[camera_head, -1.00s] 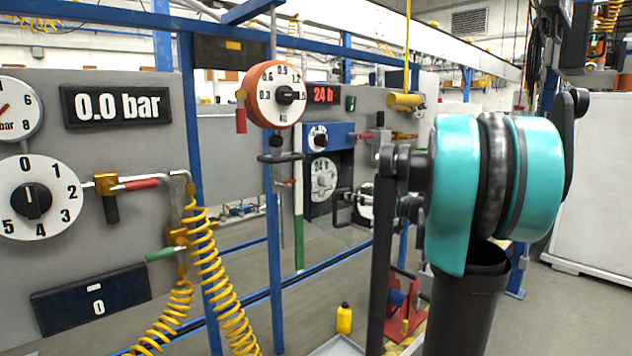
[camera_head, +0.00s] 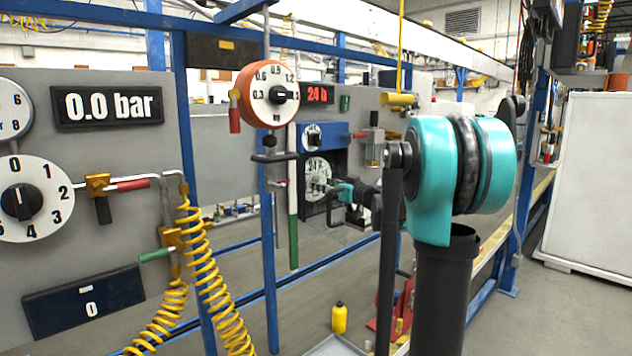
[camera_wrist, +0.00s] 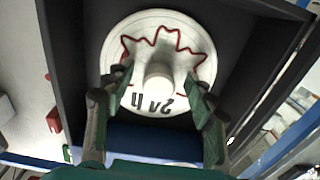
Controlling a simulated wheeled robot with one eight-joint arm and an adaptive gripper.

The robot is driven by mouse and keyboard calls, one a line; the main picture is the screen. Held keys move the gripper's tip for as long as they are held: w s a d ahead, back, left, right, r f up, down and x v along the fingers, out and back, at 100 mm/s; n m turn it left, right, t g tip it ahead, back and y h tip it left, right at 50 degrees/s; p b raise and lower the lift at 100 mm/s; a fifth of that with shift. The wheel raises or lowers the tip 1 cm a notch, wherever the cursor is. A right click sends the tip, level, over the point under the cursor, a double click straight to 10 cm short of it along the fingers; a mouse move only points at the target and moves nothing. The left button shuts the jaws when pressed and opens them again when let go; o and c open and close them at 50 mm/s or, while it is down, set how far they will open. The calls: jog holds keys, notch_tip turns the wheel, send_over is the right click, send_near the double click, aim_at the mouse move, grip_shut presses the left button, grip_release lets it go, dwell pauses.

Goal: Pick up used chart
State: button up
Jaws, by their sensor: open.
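The used chart is a white disc with a jagged red trace and "24 h" print (camera_wrist: 172,103). It sits in a dark open recorder box and also shows in the head view (camera_head: 317,171). A round pale hub stands out at its middle. My gripper (camera_wrist: 160,77) is open, its fingers on either side of the hub and in front of the disc. I cannot tell if the fingertips touch the chart. In the head view my gripper (camera_head: 336,198) is at the box, small and partly hidden by my arm.
The recorder's dark side walls (camera_wrist: 240,55) stand close around my fingers. An orange dial (camera_head: 268,94) and a green-white tube (camera_head: 293,215) are left of the recorder in the head view. Yellow coiled hoses (camera_head: 208,275) hang farther left. A yellow bottle (camera_head: 339,318) stands below.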

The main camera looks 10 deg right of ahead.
jog(key=shift+w+a, duration=0.25)
jog(key=shift+w, duration=0.1)
grip_shut()
jog(key=shift+r, duration=0.1)
